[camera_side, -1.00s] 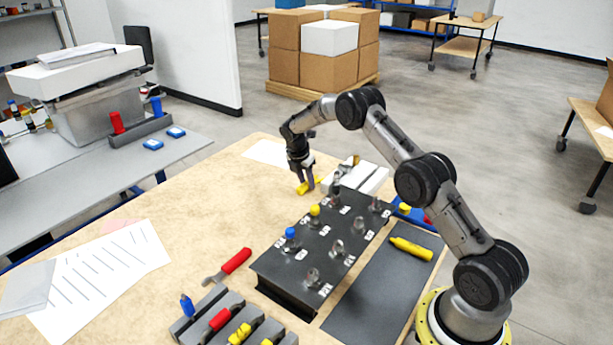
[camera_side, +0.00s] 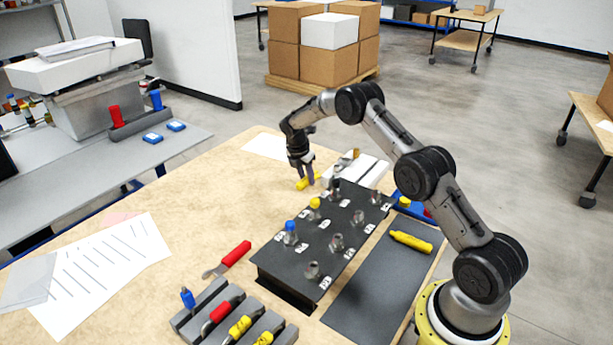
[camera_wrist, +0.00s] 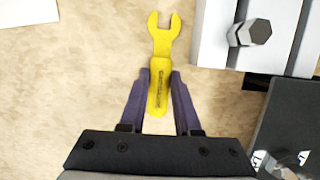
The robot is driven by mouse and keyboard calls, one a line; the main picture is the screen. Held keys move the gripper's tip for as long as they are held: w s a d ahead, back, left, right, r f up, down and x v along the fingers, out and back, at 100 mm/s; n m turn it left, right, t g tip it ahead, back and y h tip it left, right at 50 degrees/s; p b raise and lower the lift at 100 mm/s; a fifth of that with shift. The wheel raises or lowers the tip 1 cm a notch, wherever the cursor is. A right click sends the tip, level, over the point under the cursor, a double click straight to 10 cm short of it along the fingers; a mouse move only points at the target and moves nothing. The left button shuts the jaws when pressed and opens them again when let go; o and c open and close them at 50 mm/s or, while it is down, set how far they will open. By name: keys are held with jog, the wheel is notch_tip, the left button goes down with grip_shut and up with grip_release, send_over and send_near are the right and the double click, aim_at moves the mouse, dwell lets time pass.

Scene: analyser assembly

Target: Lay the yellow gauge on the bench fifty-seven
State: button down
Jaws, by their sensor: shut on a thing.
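The yellow gauge (camera_wrist: 160,62) is shaped like a flat open-ended spanner with dark marking on its handle. My gripper (camera_wrist: 160,80) is shut on its handle, one finger on each side. The forked end points away from my gripper in the wrist view. In the side view my gripper (camera_side: 304,171) points down over the bench (camera_side: 225,206), left of the white block, with the gauge (camera_side: 307,183) at its fingertips. The gauge is at or just above the bench surface; I cannot tell whether it touches.
A white block (camera_side: 362,169) with a bolt (camera_wrist: 255,32) lies right of my gripper. A dark block with several posts (camera_side: 320,245) stands nearer. Another yellow tool (camera_side: 411,242) lies on a dark mat (camera_side: 375,285). Bare bench lies to the left, beside a white sheet (camera_side: 265,147).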

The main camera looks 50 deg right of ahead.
jog(key=shift+f, duration=0.15)
jog(key=c, duration=0.5)
grip_release()
jog(key=shift+c, duration=0.2)
jog(key=v, duration=1.4)
